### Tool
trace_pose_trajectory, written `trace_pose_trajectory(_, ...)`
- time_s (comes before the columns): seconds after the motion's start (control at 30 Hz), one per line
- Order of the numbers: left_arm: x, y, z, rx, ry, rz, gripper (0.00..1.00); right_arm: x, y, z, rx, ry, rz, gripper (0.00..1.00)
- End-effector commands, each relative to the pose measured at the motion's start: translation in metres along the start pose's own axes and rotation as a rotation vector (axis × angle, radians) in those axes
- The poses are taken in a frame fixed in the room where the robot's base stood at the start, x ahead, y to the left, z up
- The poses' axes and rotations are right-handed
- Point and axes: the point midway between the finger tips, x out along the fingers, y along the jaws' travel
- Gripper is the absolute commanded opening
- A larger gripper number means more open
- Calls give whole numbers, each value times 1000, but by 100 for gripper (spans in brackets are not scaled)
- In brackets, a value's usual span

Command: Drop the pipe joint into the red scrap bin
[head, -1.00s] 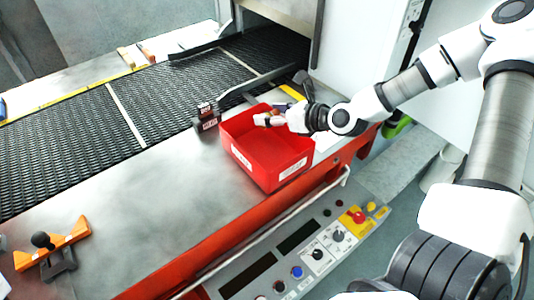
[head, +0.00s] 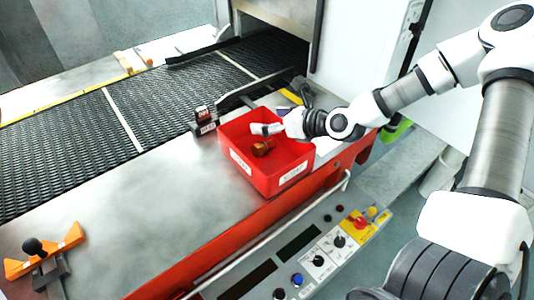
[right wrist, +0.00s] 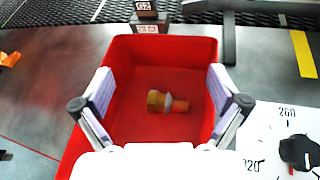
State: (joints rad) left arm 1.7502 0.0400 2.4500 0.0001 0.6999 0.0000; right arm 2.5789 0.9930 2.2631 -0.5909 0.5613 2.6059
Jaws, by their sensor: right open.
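The red scrap bin (head: 240,163) stands on the metal table beside the mesh belt. The pipe joint (head: 262,148), copper and brass coloured, is inside the bin. In the right wrist view the pipe joint (right wrist: 168,102) shows within the bin's walls, below my fingers and apart from them. My right gripper (head: 267,128) is over the bin's opening. In the right wrist view its fingers (right wrist: 164,92) are spread wide and empty. My left gripper is not in view.
The black mesh belt (head: 70,140) runs behind the bin. A small block with printed codes (head: 205,120) stands at the bin's back left. An orange fixture (head: 45,256) is at the front left. A control panel (head: 320,250) lies in front. The metal table (head: 140,205) is clear left of the bin.

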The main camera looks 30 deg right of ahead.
Motion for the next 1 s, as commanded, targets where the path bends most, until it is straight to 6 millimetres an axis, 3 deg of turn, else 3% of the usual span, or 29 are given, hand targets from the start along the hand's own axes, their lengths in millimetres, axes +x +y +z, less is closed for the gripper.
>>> trace_pose_trajectory(0.2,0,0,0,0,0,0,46,-19,7,48,0,-8,2,98)
trace_pose_trajectory(0.4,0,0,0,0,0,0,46,-31,12,77,-1,-3,2,98)
trace_pose_trajectory(1.0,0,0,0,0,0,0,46,-32,12,80,0,0,2,98)
